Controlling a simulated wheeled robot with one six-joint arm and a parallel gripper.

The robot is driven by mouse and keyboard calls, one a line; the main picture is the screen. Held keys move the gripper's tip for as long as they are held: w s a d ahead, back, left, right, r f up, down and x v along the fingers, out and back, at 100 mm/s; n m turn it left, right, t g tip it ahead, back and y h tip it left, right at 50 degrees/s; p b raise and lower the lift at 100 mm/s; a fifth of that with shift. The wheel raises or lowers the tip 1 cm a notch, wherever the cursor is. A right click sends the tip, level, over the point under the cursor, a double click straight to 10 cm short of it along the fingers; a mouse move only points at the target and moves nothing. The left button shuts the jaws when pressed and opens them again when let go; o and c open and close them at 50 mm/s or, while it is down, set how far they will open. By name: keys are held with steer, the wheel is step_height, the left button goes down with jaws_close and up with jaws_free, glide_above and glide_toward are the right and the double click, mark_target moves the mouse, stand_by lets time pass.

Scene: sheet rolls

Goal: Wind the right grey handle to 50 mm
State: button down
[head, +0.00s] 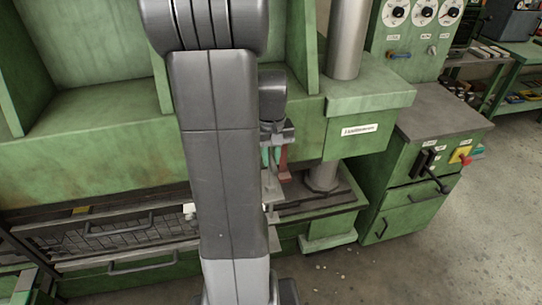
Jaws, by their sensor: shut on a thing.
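My gripper (271,157) shows just right of my own forearm, pointing down at the front of the green machine (362,100). Its two greenish fingers are close together and shut on a small grey part below them, which I take to be the right grey handle (269,187). Most of the handle is hidden by my arm and fingers. A red part (285,165) stands just right of the fingers. No scale or reading in millimetres can be made out in this view.
A steel column (348,40) rises from the green machine on the right. Concrete floor (440,260) is open at lower right.

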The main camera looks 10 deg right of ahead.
steer(key=m, duration=0.4)
steer(key=shift+m, duration=0.4)
steer(key=m+p, duration=0.1)
steer(key=m, duration=0.3)
steer(key=shift+m, duration=0.4)
steer(key=m, duration=0.4)
steer(key=shift+m, duration=0.3)
steer(key=m, duration=0.4)
steer(key=shift+m+p, duration=0.35)
steer(key=shift+m, duration=0.05)
steer(key=c, duration=1)
jaws_free()
